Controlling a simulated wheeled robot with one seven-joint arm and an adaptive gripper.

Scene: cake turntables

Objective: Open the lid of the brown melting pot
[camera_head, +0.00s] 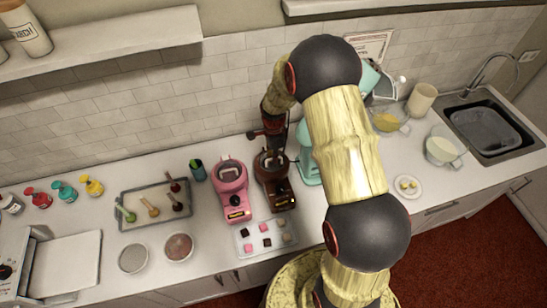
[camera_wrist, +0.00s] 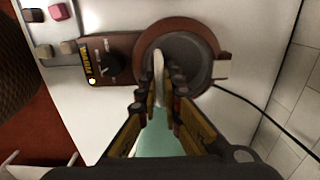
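The brown melting pot (camera_head: 283,196) stands on the counter, right of the pink one. In the wrist view its brown body (camera_wrist: 121,58) has a dial and a lit button, and its round dark grey lid (camera_wrist: 190,55) sits in the pot's rim. A pale upright handle (camera_wrist: 158,70) rises from the lid. My gripper (camera_wrist: 160,92) is above the pot with its fingers apart, one on each side of the handle. Contact with the handle is not clear.
The pink melting pot (camera_head: 231,190) stands close on the left. A tray of chocolates (camera_head: 266,237) lies in front. A teal mixer (camera_head: 308,160) stands close on the right, partly behind my arm. A black cable (camera_wrist: 262,112) runs from the pot across the counter.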

